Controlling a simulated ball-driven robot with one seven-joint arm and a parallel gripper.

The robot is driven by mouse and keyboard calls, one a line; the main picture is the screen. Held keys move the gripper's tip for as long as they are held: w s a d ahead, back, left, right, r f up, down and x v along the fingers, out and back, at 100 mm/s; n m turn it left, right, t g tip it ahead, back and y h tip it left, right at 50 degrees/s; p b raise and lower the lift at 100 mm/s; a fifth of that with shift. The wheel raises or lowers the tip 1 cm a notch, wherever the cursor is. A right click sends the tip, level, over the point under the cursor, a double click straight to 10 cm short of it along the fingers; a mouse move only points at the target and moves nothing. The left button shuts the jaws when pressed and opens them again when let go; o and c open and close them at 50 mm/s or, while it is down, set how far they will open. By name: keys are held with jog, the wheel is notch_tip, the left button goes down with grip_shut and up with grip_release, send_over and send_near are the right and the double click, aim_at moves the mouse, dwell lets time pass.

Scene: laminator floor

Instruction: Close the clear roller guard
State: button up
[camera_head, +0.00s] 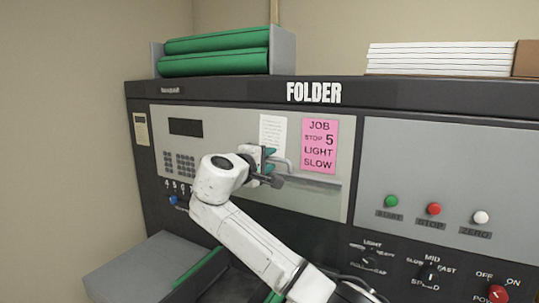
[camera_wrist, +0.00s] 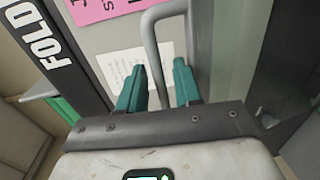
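The clear roller guard appears to be the see-through panel (camera_head: 322,183) on the front of the folder machine; its outline is hard to make out. A grey bent bar handle (camera_head: 284,163) stands out from the front. It rises large in the wrist view (camera_wrist: 152,45). My gripper (camera_head: 269,161) is at the handle, its two teal fingers apart. Contact cannot be told.
A pink job note (camera_head: 319,146) and a white sheet (camera_head: 272,135) are on the panel near the handle. Green, red and white buttons (camera_head: 434,209) sit to the right. Green rollers (camera_head: 215,54) and a paper stack (camera_head: 440,57) lie on top. A grey tray (camera_head: 150,268) juts out lower left.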

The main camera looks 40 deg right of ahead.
jog(key=shift+w+d, duration=0.2)
jog(key=shift+d, duration=0.3)
grip_shut()
jog(key=shift+f, duration=0.1)
